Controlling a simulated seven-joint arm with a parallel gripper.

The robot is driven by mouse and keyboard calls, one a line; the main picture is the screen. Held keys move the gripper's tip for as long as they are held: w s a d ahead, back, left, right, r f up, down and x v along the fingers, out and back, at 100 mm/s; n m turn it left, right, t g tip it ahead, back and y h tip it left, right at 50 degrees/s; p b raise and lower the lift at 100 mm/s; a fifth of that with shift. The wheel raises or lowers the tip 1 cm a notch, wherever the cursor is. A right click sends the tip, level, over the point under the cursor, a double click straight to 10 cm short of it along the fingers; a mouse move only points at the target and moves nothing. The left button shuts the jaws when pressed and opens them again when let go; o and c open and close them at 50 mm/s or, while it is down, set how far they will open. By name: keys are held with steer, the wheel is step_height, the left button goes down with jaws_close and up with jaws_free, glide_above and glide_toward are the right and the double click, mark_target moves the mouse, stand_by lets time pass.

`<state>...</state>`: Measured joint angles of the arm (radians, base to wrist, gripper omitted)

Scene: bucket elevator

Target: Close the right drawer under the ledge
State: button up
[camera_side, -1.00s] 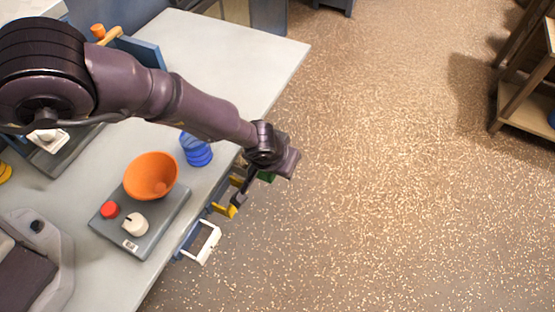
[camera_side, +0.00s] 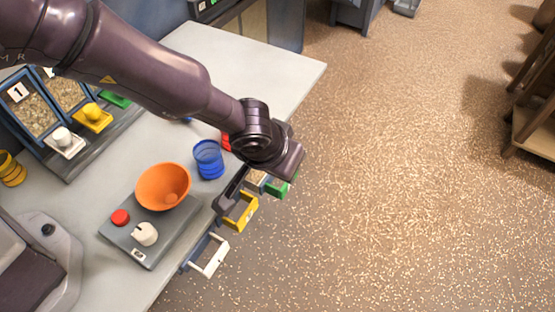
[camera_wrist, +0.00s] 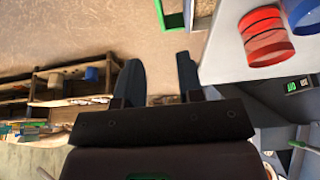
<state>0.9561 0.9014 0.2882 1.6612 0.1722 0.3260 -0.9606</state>
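Pulled-out drawers stick out under the ledge (camera_side: 305,75) on its right side in the side view. The white-fronted drawer (camera_side: 209,258) is nearest, the yellow-fronted drawer (camera_side: 245,214) is in the middle, and the green-fronted drawer (camera_side: 278,189) is farthest. I cannot tell which is called right. Part of the green drawer (camera_wrist: 173,20) shows beyond the fingers.
On the ledge stand an orange bowl (camera_side: 163,187) on a grey box (camera_side: 125,235), a blue container (camera_side: 208,160) and a red container (camera_side: 226,141), partly hidden by my arm. Shelves (camera_side: 535,125) stand far right. The floor right of the drawers is clear.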

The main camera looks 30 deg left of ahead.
steer(key=shift+f, duration=0.1)
steer(key=c, duration=0.4)
steer(key=f, duration=0.2)
steer(key=d+f, duration=0.1)
steer(key=shift+s+d+m, duration=0.1)
steer(key=shift+s+m, duration=0.2)
steer(key=shift+s, duration=0.05)
jaws_close()
steer(key=d+f+y, duration=0.4)
steer(key=d, duration=0.7)
steer(key=w+a+f+n+y, duration=0.1)
steer(key=w+a+f, duration=0.2)
steer(key=a, duration=0.6)
steer(key=shift+w+a+f+n+y, duration=0.3)
steer(key=shift+w+f+n+y, duration=0.1)
steer(key=shift+f, duration=0.1)
